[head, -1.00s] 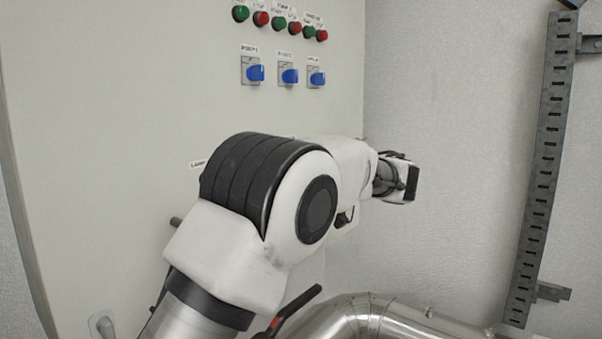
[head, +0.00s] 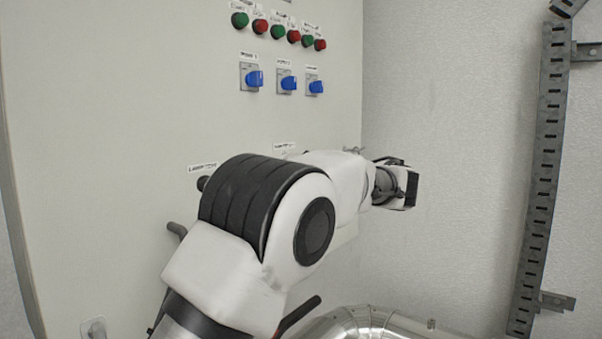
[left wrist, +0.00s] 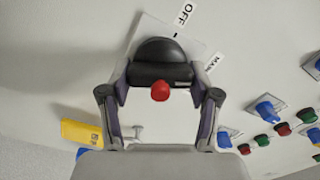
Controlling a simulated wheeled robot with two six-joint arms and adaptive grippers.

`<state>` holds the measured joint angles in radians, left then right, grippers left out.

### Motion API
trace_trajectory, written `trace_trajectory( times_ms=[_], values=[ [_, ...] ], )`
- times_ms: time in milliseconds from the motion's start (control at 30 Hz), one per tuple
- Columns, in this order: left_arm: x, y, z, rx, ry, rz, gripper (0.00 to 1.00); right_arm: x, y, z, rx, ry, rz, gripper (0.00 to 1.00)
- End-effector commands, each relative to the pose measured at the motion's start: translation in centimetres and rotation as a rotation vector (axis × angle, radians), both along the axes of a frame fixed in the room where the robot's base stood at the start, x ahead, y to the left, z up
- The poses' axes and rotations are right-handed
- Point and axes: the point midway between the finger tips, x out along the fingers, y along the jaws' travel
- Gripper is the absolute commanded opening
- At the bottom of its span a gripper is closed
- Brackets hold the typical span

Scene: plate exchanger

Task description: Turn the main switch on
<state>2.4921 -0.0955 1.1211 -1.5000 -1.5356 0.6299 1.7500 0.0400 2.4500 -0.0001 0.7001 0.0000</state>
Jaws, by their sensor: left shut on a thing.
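The main switch (left wrist: 160,49) is a round black knob on a light plate, with a black grip bar and a red end facing the camera. An "OFF" label (left wrist: 184,14) stands beside it, and a partly readable "MAIN" label (left wrist: 213,62) is on the panel. My left gripper (left wrist: 160,80) has one finger on each side of the grip bar and is shut on it. My right gripper is in neither current view.
The panel (head: 120,110) carries three blue rotary switches (head: 287,82) below a row of green and red buttons (head: 278,32). A slotted metal rail (head: 543,170) stands at right, a shiny pipe (head: 350,322) below. A yellow object (left wrist: 80,132) shows in the left wrist view.

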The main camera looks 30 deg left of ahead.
Motion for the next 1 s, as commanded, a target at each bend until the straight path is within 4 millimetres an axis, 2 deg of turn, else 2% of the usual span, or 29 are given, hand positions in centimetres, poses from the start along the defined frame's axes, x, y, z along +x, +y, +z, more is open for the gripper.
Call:
trace_trajectory(
  times_ms=[200, 500, 1000],
  values=[
    [0.0, 0.0, 0.2, 0.015, 0.185, 0.001, 0.27, 0.0, 0.0, 0.8, 0.000, 0.000, 0.000, 1.00],
    [0.0, 0.0, 0.0, 0.030, 0.370, 0.001, 0.27, 0.0, 0.0, 1.5, 0.000, 0.000, 0.000, 1.00],
    [0.0, 0.0, -0.1, 0.037, 0.442, 0.001, 0.27, 0.0, 0.0, 1.7, 0.000, 0.000, 0.000, 1.00]
  ],
)
